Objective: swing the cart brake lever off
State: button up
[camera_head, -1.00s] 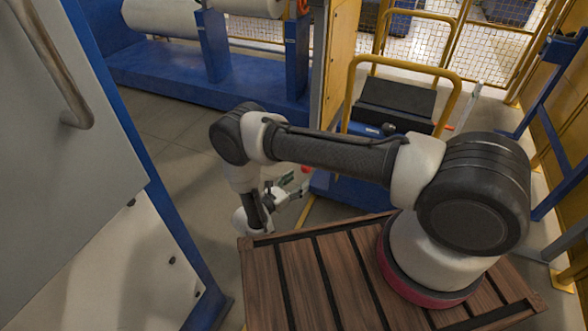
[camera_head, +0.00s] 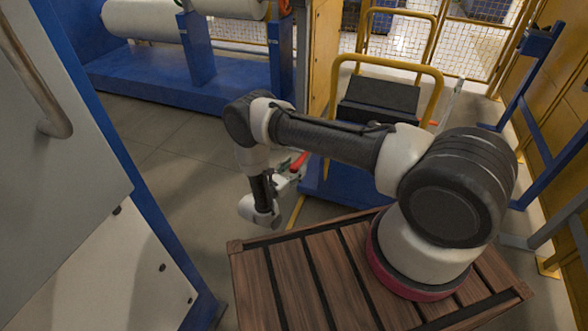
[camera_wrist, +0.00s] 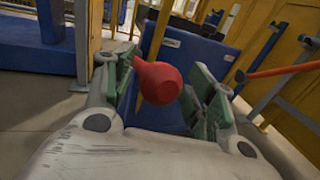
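The brake lever ends in a red knob (camera_wrist: 157,84), which shows large in the wrist view between my gripper's fingers. My gripper (camera_wrist: 164,66) is open, with green pads apart on both sides of the knob. A gap shows on each side of it; the depth of the knob between the pads is hard to tell. In the head view the red lever (camera_head: 298,162) shows beside my gripper (camera_head: 288,177), near the cart's left side. The blue cart (camera_head: 338,189) has a yellow handle (camera_head: 388,62). The lever's lower end is hidden.
A black box (camera_head: 378,100) stands on the cart. An orange-red bar (camera_wrist: 278,71) reaches in from the right in the wrist view. A slatted wooden platform (camera_head: 325,262) carries my arm. A grey cabinet (camera_head: 60,130) stands at left. Bare floor lies between cabinet and cart.

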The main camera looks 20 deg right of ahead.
grip_shut()
jog(key=w+d+r+g+y, duration=0.1)
jog(key=r, duration=0.2)
jog(key=w+d+r+y, duration=0.1)
jog(key=r, duration=0.2)
jog(key=w+r+n+g+y, duration=0.1)
jog(key=w+r, duration=0.1)
jog(key=r, duration=0.1)
jog(key=shift+d+r+g, duration=0.1)
jog(key=shift+d+g, duration=0.2)
jog(key=shift+d, duration=0.1)
jog(key=w+d+r+g+y, duration=0.2)
jog(key=w+d+r, duration=0.2)
jog(key=w+r, duration=0.2)
jog(key=shift+w+d+r+n, duration=0.25)
jog(key=shift+w+d+n, duration=0.05)
jog(key=shift+d, duration=0.1)
jog(key=shift+o, duration=1)
grip_release()
jog(key=v, duration=1.2)
jog(key=shift+r, duration=0.2)
